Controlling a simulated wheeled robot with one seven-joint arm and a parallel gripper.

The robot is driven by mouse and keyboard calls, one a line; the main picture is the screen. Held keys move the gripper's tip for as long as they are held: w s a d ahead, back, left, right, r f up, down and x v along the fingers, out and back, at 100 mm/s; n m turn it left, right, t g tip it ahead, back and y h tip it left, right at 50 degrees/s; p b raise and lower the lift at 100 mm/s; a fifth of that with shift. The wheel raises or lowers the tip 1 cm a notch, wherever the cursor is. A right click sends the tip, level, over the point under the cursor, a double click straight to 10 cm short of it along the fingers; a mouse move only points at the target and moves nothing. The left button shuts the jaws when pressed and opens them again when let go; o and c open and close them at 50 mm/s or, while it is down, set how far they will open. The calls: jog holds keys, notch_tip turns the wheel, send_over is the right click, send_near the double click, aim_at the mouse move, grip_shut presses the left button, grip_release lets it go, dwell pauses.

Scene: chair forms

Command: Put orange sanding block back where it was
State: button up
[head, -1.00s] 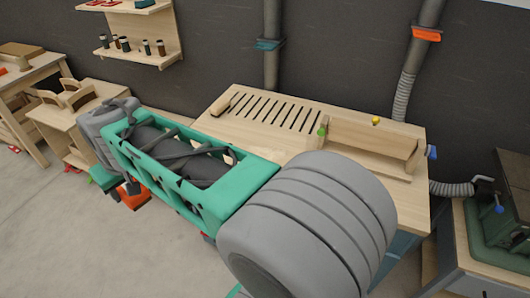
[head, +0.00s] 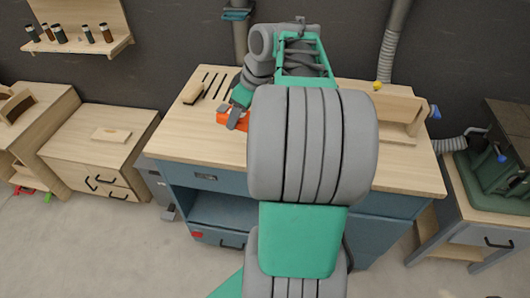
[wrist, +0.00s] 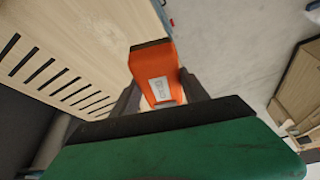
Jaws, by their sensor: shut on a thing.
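The orange sanding block (head: 231,119) is in my gripper (head: 238,108), over the left front part of the wooden bench top (head: 205,140). In the wrist view the block (wrist: 158,75) is between the two dark fingers of my gripper (wrist: 160,92), which are shut on it. It has a dark face at one end and a pale label. The bench top (wrist: 75,35) lies beyond it, with its edge just past the block. I cannot tell whether the block touches the bench. My arm hides the middle of the bench in the head view.
A small wooden block (head: 193,93) lies beside the slots at the bench's left. A wooden fence (head: 405,108) and a yellow knob (head: 378,86) are at the right. A low drawer cabinet (head: 80,150) with a flat wooden piece (head: 111,135) stands to the left.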

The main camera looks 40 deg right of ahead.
jog(key=s+d+f+n+y+b, duration=0.1)
jog(key=s+d+f+n+b, duration=0.25)
jog(key=s+d, duration=1)
jog(key=shift+g, duration=0.4)
jog(key=w+a+f, duration=0.1)
jog(key=w+f, duration=0.2)
jog(key=w, duration=0.1)
jog(key=w+a+f, duration=0.1)
jog(key=w+f, duration=0.2)
jog(key=w, duration=0.2)
jog(key=w+a+f, duration=0.1)
jog(key=w+f, duration=0.3)
jog(key=shift+w+a+f, duration=0.1)
jog(key=shift+w, duration=0.2)
notch_tip(320, 180, down, 3)
jog(key=shift+r+m, duration=0.15)
jog(key=shift+m, duration=0.1)
jog(key=shift+f, duration=0.3)
jog(key=o, duration=1.2)
